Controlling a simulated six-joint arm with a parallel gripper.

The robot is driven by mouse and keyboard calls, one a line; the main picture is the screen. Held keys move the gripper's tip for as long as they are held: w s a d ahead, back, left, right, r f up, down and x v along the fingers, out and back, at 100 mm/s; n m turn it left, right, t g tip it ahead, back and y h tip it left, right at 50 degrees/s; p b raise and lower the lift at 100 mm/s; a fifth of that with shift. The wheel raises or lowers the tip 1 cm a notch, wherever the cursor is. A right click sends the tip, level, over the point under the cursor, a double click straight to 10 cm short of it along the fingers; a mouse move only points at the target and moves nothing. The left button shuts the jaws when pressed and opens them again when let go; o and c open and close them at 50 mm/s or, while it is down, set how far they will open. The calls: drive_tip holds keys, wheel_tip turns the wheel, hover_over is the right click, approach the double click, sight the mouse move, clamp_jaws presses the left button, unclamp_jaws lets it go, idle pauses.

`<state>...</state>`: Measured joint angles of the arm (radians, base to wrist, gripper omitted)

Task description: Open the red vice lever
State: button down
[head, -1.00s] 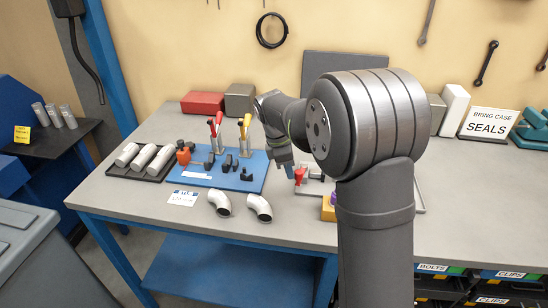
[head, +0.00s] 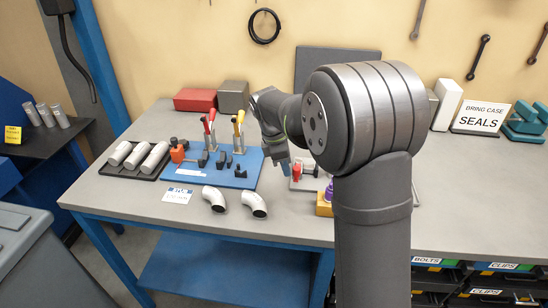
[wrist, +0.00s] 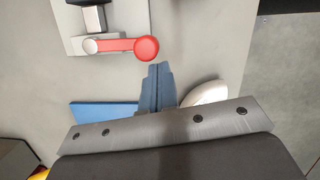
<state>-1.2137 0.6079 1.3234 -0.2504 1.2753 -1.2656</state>
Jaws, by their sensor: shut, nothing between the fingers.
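The red vice lever (wrist: 122,46) lies level across the picture in the wrist view, with a round red knob at its right end. Its left end meets a grey pivot on a light plate (wrist: 75,20) with a dark block. My gripper (wrist: 158,68) has its blue fingers together with nothing between them. The fingertips are just below and right of the knob, with a small gap in the picture; I cannot tell the height difference. In the head view the lever (head: 297,171) is a small red patch beside my gripper (head: 286,167), and my arm hides much of the vice.
A blue board (head: 222,178) with red- and yellow-handled clamps stands left of my gripper. Two white pipe elbows (head: 214,198) lie in front of it. A yellow block (head: 323,208) with a purple piece is close to my arm.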

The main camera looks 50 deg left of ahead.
drive_tip(key=s+a+r, duration=0.2)
drive_tip(key=s+r, duration=0.3)
drive_tip(key=r, duration=0.4)
drive_tip(key=shift+s+a+r, duration=0.15)
drive_tip(key=shift+a+r, duration=0.25)
drive_tip(key=shift+f, duration=0.1)
drive_tip(key=w+d+f, duration=0.2)
drive_tip(key=w+f, duration=0.3)
drive_tip(key=f, duration=0.4)
drive_tip(key=shift+w+d+f, duration=0.3)
drive_tip(key=shift+d, duration=0.1)
drive_tip(key=shift+s, duration=0.1)
